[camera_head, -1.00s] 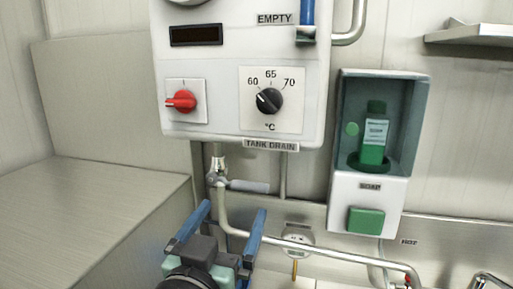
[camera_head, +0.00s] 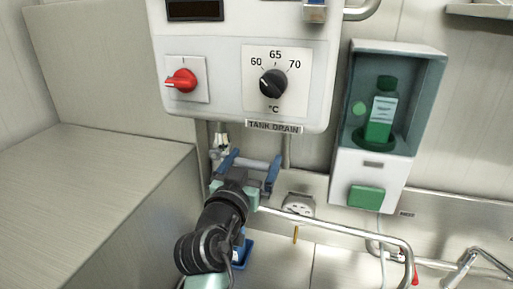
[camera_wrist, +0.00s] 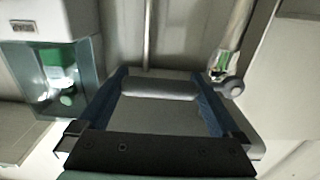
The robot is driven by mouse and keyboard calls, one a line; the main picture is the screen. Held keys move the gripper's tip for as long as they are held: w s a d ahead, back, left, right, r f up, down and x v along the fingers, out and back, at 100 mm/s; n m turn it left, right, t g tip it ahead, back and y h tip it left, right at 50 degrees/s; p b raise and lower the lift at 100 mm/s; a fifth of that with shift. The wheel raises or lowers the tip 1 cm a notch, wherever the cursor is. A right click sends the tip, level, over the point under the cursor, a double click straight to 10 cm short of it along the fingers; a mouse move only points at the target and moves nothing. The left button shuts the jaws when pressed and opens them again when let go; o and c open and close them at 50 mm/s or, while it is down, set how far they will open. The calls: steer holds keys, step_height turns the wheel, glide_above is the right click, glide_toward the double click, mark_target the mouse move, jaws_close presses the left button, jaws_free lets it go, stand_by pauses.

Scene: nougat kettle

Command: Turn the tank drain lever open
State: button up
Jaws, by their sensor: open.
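The tank drain lever (camera_head: 254,164) is a grey horizontal handle below the TANK DRAIN label (camera_head: 273,127). It extends right from a metal valve (camera_head: 219,146) on the drain pipe. My gripper (camera_head: 252,159) is open, with one blue finger near the valve end of the lever and the other near its free end. In the wrist view the lever (camera_wrist: 160,89) spans the gap between the open fingers (camera_wrist: 159,75), and the valve pivot (camera_wrist: 232,88) lies just outside the finger on the right. Whether the fingers touch the lever I cannot tell.
The white control box (camera_head: 225,105) with a red switch (camera_head: 181,81) and black temperature dial (camera_head: 273,83) hangs just above. A green soap dispenser (camera_head: 385,120) is to the right. A curved metal pipe (camera_head: 350,228) runs low on the right. A metal-topped block (camera_head: 90,200) fills the left.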

steer(key=shift+x, duration=1.05)
jaws_close()
